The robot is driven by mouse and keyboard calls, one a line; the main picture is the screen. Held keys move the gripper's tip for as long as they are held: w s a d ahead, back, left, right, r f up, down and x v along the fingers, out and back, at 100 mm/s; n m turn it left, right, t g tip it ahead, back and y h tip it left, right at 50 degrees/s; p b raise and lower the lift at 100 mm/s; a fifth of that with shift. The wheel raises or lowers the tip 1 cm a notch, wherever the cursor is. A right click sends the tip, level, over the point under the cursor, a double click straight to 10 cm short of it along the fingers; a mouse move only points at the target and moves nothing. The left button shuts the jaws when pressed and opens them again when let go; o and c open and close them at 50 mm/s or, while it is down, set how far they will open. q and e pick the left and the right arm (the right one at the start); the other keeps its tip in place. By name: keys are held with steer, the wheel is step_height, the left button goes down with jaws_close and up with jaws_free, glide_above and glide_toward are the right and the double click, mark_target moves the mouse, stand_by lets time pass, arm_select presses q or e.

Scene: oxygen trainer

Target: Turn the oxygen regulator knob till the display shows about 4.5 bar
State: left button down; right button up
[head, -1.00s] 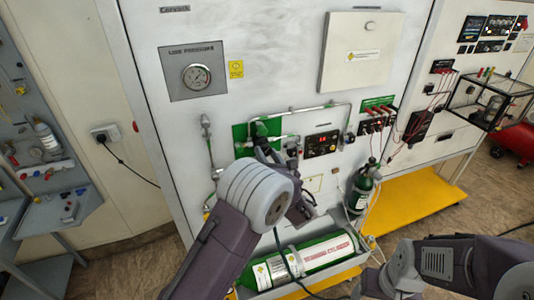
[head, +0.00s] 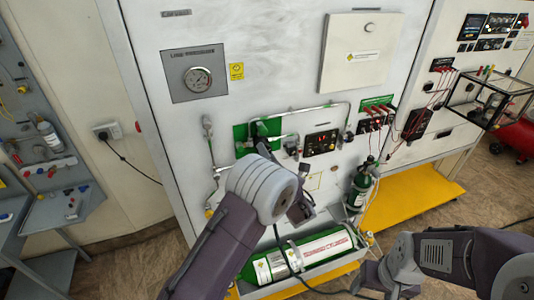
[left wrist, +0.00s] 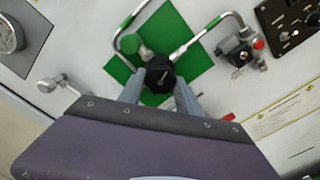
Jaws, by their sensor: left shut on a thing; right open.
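The black regulator knob (left wrist: 160,74) sits in front of a green plate (left wrist: 185,35) on the white panel, with metal pipes on both sides. My left gripper (left wrist: 160,88) has one finger on each side of the knob and is shut on it. In the head view my left wrist mostly hides the knob and left gripper (head: 264,148). A black unit (head: 321,142) to the right of the green plate may hold the display; no number can be read. My right gripper (head: 368,284) is low at the right, open and away from the panel.
A round line pressure gauge (head: 198,79) is at the upper left of the panel. A green cylinder (head: 312,252) lies in a tray below, and a small upright green bottle (head: 360,188) hangs to the right. A yellow platform (head: 415,195) is beside it.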

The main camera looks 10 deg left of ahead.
arm_select(q)
steer(key=shift+r, duration=0.1)
stand_by(0.3)
steer(key=c, duration=0.8)
jaws_free()
steer(key=shift+c, duration=0.2)
steer(key=b+v, duration=0.3)
steer(key=v, duration=0.6)
steer(key=shift+w, duration=0.1)
